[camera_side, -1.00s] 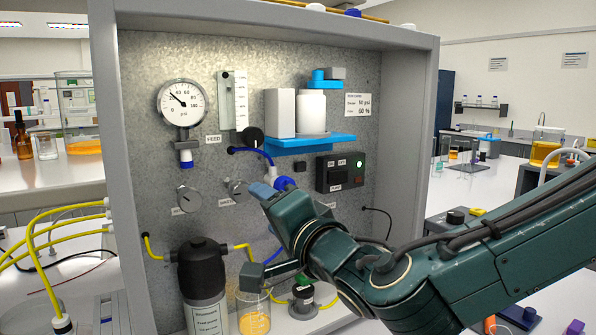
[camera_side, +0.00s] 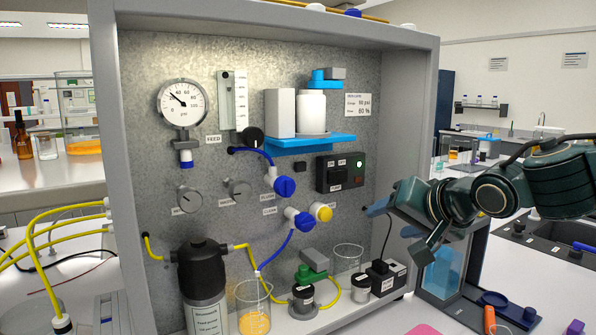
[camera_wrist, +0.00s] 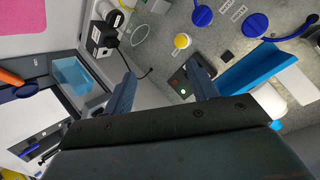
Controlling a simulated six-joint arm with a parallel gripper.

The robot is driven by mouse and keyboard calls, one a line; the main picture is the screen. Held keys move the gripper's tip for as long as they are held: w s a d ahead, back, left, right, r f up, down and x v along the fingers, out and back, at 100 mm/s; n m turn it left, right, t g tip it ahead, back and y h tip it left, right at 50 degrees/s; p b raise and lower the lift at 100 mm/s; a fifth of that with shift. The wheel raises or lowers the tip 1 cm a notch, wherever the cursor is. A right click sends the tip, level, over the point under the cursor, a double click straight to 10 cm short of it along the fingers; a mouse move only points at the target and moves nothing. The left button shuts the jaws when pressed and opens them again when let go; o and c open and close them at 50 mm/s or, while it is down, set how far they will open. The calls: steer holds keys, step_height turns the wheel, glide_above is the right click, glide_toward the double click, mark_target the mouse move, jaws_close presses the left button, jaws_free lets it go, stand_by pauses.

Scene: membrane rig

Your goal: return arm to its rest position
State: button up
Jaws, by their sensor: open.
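My gripper (camera_side: 390,222) is open and empty at the right side of the rig panel (camera_side: 225,100), in front of the panel's right edge. Its two fingers also show apart in the wrist view (camera_wrist: 163,88), with nothing between them. The blue valve knobs (camera_side: 285,187) and the yellow knob (camera_side: 321,212) on the panel stand clear to the left of my gripper. The switch box (camera_side: 340,172) with a lit green light is up and left of the gripper.
A beaker with yellow liquid (camera_side: 253,308), a black filter housing (camera_side: 203,270) and a small pump (camera_side: 303,298) stand below the panel. A blue-sided container (camera_side: 447,265) stands below my arm at right. An orange object (camera_side: 489,318) lies on the bench. A cable hangs near the panel's right edge.

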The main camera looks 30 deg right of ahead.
steer(key=s+d+f+n+g, duration=0.2)
steer(key=s+n, duration=0.1)
steer(key=s, duration=0.4)
steer(key=s+d+f+n+g+y, duration=0.1)
steer(key=s+d+f+n+g, duration=0.1)
steer(key=s, duration=0.6)
steer(key=s+d+f+n+g, duration=0.2)
steer(key=s+f+n, duration=0.1)
steer(key=s, duration=0.5)
steer(key=shift+d+f+n+y, duration=0.15)
steer(key=shift+d+n+y, duration=0.25)
steer(key=shift+n, duration=0.4)
steer(key=shift+w, duration=0.1)
stand_by(0.6)
steer(key=w+a+r+n+t+h, duration=0.1)
steer(key=w+a+r+t, duration=0.2)
steer(key=w, duration=0.8)
steer(key=w+a+r+n+t+h, duration=0.1)
steer(key=w+a+r+t, duration=0.2)
steer(key=w, duration=0.8)
steer(key=w+a+r+n+t+y, duration=0.1)
steer(key=w+a+r+n+t, duration=0.1)
steer(key=a, duration=0.8)
steer(key=w+a+r+n+t+y, duration=0.1)
steer(key=w+a+n+t, duration=0.3)
steer(key=a, duration=0.6)
steer(key=shift+w+a+r, duration=0.35)
steer(key=shift+w+r, duration=0.05)
steer(key=shift+r, duration=0.4)
